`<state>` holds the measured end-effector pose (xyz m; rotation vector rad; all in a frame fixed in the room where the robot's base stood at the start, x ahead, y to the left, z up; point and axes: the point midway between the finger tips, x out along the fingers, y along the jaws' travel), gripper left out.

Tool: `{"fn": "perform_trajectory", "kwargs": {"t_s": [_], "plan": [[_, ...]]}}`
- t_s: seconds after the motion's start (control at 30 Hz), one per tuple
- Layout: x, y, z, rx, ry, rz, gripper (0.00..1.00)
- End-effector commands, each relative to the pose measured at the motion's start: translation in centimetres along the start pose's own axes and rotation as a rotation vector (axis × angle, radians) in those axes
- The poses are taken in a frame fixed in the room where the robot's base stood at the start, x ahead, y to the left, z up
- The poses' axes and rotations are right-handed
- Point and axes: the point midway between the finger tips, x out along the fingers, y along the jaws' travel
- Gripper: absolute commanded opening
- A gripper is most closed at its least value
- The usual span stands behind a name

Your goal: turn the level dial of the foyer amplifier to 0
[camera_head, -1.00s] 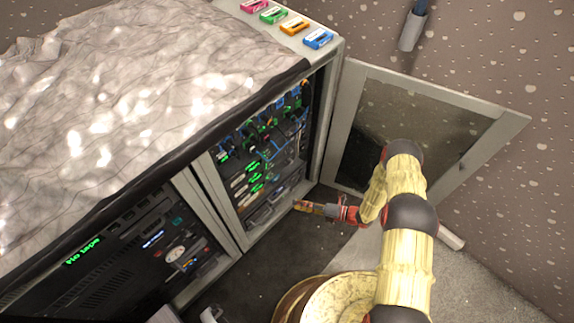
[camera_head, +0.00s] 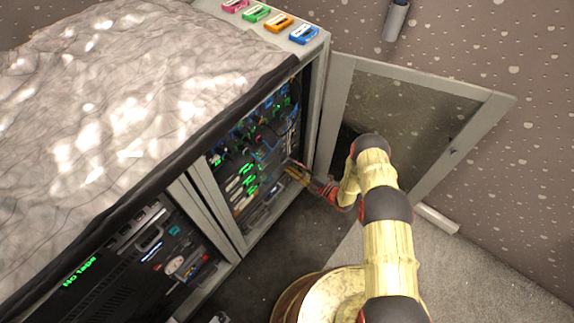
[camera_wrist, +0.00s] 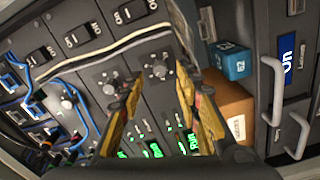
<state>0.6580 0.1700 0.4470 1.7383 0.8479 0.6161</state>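An open rack cabinet (camera_head: 242,240) holds modules with dials and green-lit displays. In the wrist view a dark round dial (camera_wrist: 158,70) with a scale around it shows between and just beyond my fingertips. A second dial (camera_wrist: 110,86) is left of it, partly behind my left finger, and a third dial (camera_wrist: 67,103) is further left among blue cables. I cannot read which dial belongs to the foyer amplifier. My gripper (camera_wrist: 160,80) is open and empty, with its yellow fingers apart, facing the panel. In the head view my gripper (camera_head: 292,170) is at the cabinet's open right side.
A glass-paned door (camera_head: 480,125) stands swung open to the right. In the wrist view pale and blue cables cross the panel, and a blue box (camera_wrist: 229,60) and brown box (camera_wrist: 231,103) sit right of the fingers. Metal handles (camera_wrist: 272,90) project at the far right.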

Motion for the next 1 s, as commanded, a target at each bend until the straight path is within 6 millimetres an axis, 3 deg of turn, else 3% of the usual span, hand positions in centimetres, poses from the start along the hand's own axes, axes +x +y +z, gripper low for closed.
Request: {"fn": "perform_trajectory", "kwargs": {"t_s": [0.2, 0.6, 1.0], "plan": [[2.7, -0.2, 0.0, -0.001, 0.001, -0.001, 0.34], [3.4, 0.0, -0.1, 0.0, 0.0, -0.001, 0.33], [3.4, -0.1, -0.1, -0.001, 0.0, -0.001, 0.1]]}}
